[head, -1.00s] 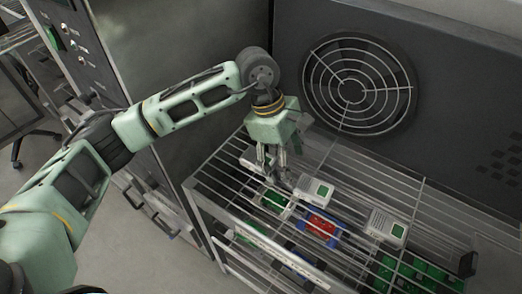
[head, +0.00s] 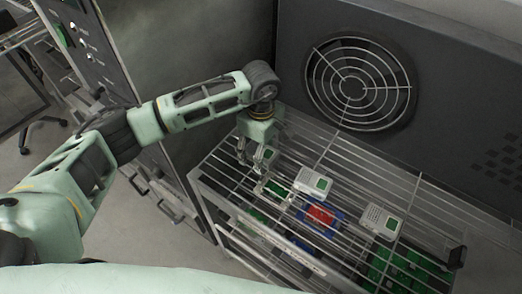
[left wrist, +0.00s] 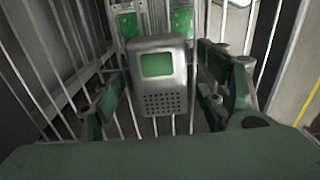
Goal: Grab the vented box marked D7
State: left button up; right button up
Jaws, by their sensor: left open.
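My left gripper (head: 256,163) is open over the left part of the wire rack, pointing down. In the left wrist view its fingers (left wrist: 164,92) stand on either side of a grey-white vented box (left wrist: 158,78) with a green label and rows of small holes. In the head view this box (head: 266,153) is partly hidden by the fingers. Two similar light boxes with green labels lie on the rack, one in the middle (head: 314,182) and one further right (head: 380,221). No D7 marking is readable on any of them. My right gripper is not in view.
The wire rack (head: 335,158) has a raised front rail. A green board in a pale frame (head: 275,192) and a red-and-blue item (head: 320,217) lie near the boxes. Green boards (head: 408,267) show below. A fan grille (head: 361,83) is in the back wall.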

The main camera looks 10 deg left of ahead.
pick_arm(q)
jog(key=shift+c, duration=0.5)
jog(key=c, duration=1.2)
jog(key=shift+r, duration=0.1)
jog(key=shift+c, duration=0.2)
